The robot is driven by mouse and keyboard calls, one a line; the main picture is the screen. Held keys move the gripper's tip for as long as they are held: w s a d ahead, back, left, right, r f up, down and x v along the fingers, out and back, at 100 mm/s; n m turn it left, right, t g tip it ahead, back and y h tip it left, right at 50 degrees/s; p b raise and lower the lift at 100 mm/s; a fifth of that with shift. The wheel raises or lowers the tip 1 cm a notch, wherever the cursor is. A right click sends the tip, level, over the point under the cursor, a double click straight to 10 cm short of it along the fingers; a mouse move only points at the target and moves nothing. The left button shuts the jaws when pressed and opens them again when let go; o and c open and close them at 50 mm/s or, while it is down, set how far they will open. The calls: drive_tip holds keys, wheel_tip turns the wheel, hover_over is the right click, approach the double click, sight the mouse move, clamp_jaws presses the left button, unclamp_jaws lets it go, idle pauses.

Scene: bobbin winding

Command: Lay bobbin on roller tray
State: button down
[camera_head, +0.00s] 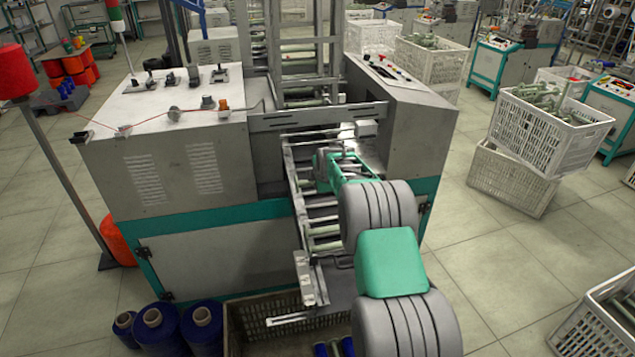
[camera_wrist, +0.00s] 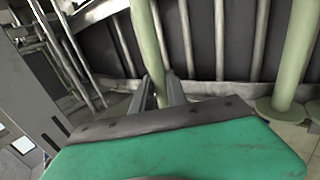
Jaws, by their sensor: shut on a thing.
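My gripper (camera_wrist: 157,88) is shut on a pale green bobbin (camera_wrist: 148,45), a slim tube whose far end runs out of the top of the wrist view. The roller tray (camera_head: 298,215) is the sloping metal frame at the front of the grey machine in the head view, with several pale bobbins across it. Its metal bars (camera_wrist: 187,38) show just beyond my fingers in the wrist view. I cannot tell whether the held bobbin touches them. In the head view my arm covers the fingers and the held bobbin.
Another pale green bobbin (camera_wrist: 294,60) stands out at right in the wrist view. The grey machine housings (camera_head: 190,160) flank the tray. A dark crate (camera_head: 240,327) and blue thread cones (camera_head: 203,325) stand below it. White crates (camera_head: 550,125) are at right, with open floor between.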

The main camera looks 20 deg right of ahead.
idle(0.3)
drive_tip(key=f+b, duration=0.2)
drive_tip(key=w+f+b, duration=0.1)
drive_tip(key=f, duration=0.1)
drive_tip(key=shift+f+b, duration=0.3)
drive_tip(key=shift+b, duration=0.1)
idle(0.5)
drive_tip(key=c, duration=1.2)
unclamp_jaws()
drive_tip(key=shift+c, duration=0.2)
drive_tip(key=o, duration=1.2)
drive_tip(key=shift+o, duration=0.2)
